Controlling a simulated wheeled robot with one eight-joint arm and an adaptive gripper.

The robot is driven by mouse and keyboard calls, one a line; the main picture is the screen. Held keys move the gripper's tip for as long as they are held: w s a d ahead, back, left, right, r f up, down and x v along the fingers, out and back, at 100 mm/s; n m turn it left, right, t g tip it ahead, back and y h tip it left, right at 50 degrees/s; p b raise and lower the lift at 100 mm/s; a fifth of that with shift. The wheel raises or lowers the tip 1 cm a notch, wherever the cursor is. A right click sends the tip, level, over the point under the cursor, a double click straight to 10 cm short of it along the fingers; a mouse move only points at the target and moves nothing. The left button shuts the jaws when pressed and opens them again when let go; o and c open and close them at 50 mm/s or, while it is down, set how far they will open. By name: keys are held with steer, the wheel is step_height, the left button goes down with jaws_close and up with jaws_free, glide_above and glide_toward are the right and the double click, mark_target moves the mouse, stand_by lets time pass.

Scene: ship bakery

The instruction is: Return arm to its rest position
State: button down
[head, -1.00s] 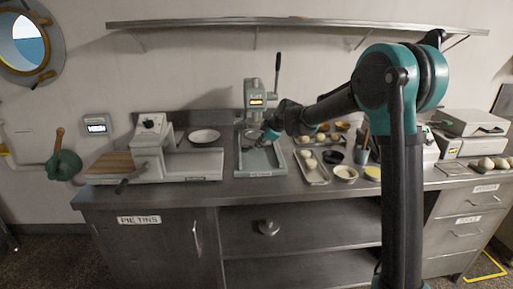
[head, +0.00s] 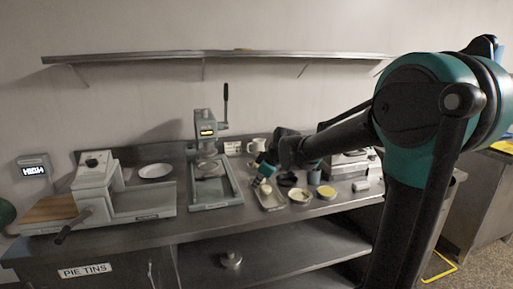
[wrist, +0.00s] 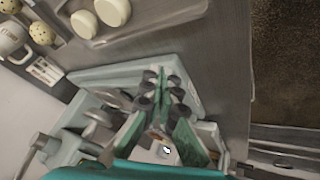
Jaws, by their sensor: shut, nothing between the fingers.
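The press tray (wrist: 95,75) lies beyond the fingers there. My arm reaches across the right side of the head view and hides part of the counter's right end.
The press (head: 208,130) with its upright lever stands on the steel counter (head: 130,238). A waffle-iron-like machine (head: 95,185) and a white plate (head: 156,171) are at left. Bowls (head: 299,196) stand at right. A shelf (head: 160,57) runs along the wall.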

steer(key=s+d+f+m+h, duration=0.2)
steer(key=s+d+f+m, duration=0.5)
steer(key=s+d, duration=0.4)
steer(key=s+d+f+m+h, duration=0.2)
steer(key=s+d+f+m, duration=0.5)
steer(key=s+d, duration=0.4)
steer(key=s+f, duration=0.1)
steer(key=s, duration=0.2)
steer(key=shift+f+h, duration=0.3)
steer(key=shift+h, duration=0.1)
